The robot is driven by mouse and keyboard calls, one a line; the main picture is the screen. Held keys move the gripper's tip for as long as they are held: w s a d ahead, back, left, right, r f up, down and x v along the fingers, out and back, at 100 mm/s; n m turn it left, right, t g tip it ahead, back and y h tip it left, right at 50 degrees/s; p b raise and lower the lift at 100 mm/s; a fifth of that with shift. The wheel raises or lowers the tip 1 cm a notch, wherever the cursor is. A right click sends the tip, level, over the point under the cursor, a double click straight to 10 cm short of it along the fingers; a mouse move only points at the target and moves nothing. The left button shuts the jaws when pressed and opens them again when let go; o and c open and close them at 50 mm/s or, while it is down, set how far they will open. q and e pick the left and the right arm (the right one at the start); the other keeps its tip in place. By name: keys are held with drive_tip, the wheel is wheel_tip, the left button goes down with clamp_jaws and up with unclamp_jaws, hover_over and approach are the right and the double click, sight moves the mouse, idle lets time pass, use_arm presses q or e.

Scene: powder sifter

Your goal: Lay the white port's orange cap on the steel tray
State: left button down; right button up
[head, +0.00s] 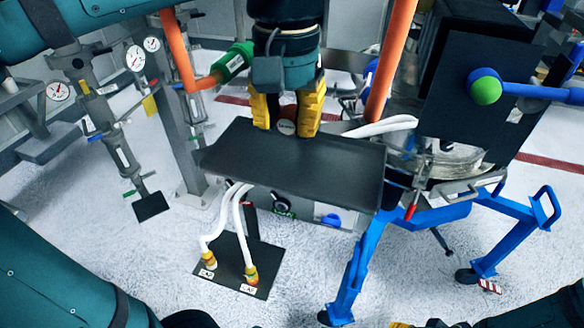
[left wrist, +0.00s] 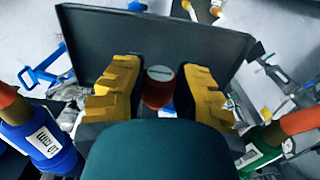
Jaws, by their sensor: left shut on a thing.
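My left gripper (head: 287,118), with yellow ribbed fingers, is at the far edge of the dark steel tray (head: 300,165). It is shut on a red-orange cap (left wrist: 158,92) with a pale labelled top. The cap also shows between the fingers in the head view (head: 287,128). I cannot tell whether the cap touches the tray. The tray's visible top is bare; it also shows in the left wrist view (left wrist: 110,45). I cannot pick out the white port. A yellow sliver of my right gripper (head: 400,325) shows at the bottom edge; its jaws are hidden.
Orange pipes with a green coupling (head: 232,62) and a blue coupling (left wrist: 48,140) flank my left gripper. A black panel with a green knob (head: 486,90) and a blue stand (head: 350,275) are right. White hoses (head: 238,215) run down to a floor plate (head: 240,258).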

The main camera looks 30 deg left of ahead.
sight(288, 178)
use_arm(q)
drive_tip(key=shift+f+b, duration=1.1)
drive_tip(key=shift+f, duration=2.85)
drive_tip(key=shift+f, duration=0.15)
drive_tip(key=c, duration=0.8)
unclamp_jaws()
drive_tip(key=shift+c, duration=0.2)
wheel_tip(288, 178, up, 11)
drive_tip(key=p, duration=0.3)
drive_tip(key=shift+p, duration=0.4)
drive_tip(key=shift+r, duration=0.65)
